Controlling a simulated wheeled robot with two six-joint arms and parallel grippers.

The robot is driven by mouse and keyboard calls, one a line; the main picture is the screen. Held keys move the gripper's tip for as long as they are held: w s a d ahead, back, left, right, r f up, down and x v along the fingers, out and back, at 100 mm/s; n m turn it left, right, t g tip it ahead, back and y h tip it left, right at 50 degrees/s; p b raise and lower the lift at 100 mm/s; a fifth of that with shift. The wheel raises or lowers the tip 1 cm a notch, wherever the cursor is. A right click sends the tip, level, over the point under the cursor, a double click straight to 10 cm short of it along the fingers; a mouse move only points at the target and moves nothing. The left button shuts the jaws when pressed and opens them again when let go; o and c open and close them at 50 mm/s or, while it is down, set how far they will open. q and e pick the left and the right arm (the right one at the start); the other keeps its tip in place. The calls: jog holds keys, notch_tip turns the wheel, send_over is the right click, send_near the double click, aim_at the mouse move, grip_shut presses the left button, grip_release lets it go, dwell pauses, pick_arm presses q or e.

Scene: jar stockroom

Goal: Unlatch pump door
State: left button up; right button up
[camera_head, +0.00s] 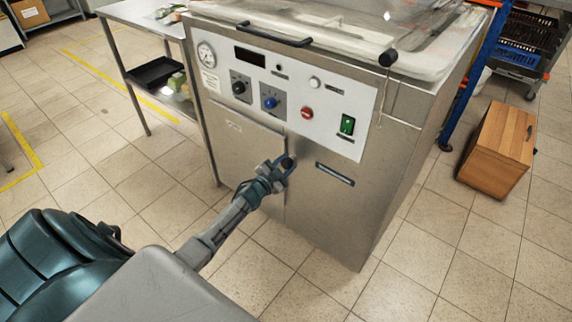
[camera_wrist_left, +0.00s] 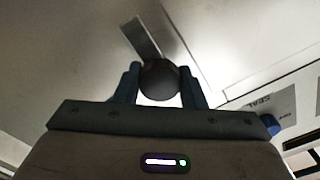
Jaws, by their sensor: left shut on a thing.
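The pump door (camera_head: 240,154) is the grey metal panel on the lower left front of the steel machine, and it looks flush with the front. A round dark latch knob (camera_wrist_left: 160,80) sits at its right edge, also visible in the head view (camera_head: 287,162). My left gripper (camera_head: 279,172) is at the knob, with a blue finger on each side of it, shut on it. In the wrist view, a grey strip, perhaps the latch bar (camera_wrist_left: 139,38), runs from behind the knob. My right gripper is not in view.
The control panel (camera_head: 325,97) with knobs, a gauge and a green switch is above the door. A slot handle (camera_head: 335,174) is to the right. A steel table (camera_head: 130,12) stands at left and a wooden cabinet (camera_head: 497,150) at right. The tiled floor in front is clear.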

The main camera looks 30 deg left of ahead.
pick_arm(q)
jog(key=shift+a, duration=0.15)
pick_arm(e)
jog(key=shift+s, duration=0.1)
pick_arm(q)
jog(key=o, duration=1)
jog(key=shift+f, duration=0.1)
jog(key=shift+s, duration=0.15)
jog(key=shift+s, duration=0.4)
jog(key=s, duration=0.9)
jog(key=shift+s+a, duration=0.4)
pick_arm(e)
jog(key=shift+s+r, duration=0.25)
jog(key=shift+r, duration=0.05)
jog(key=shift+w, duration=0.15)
